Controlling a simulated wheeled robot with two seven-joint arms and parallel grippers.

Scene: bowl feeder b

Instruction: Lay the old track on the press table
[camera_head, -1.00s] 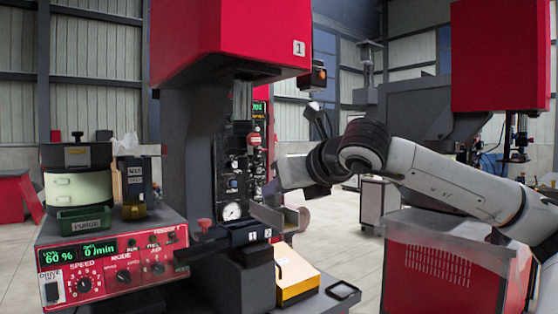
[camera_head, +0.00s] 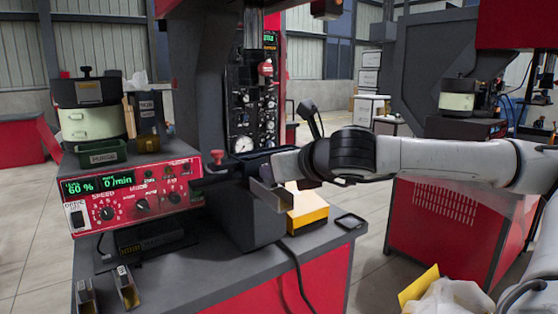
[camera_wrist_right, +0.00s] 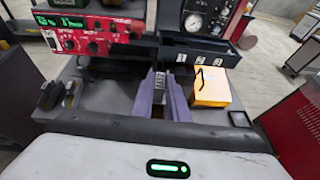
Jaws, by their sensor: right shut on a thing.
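My right gripper (camera_head: 266,190) reaches in from the right in the head view, in front of the dark numbered ledge and beside the yellow box. In the right wrist view its fingers (camera_wrist_right: 161,92) are close together, shut on a small grey piece (camera_wrist_right: 158,81) that I take for the old track. The fingers hide most of it. The press table (camera_head: 205,283) is grey on top with a red front, and it lies below the gripper. I cannot tell how high above it the gripper is. My left gripper is not clearly seen.
A yellow box with a pale top (camera_head: 306,212) stands right of the gripper, with a small black tray (camera_head: 350,222) beyond. The red control box (camera_head: 135,196) is at left. Two dark metal pieces (camera_head: 127,288) show at the table's front left. A cable crosses the table's front.

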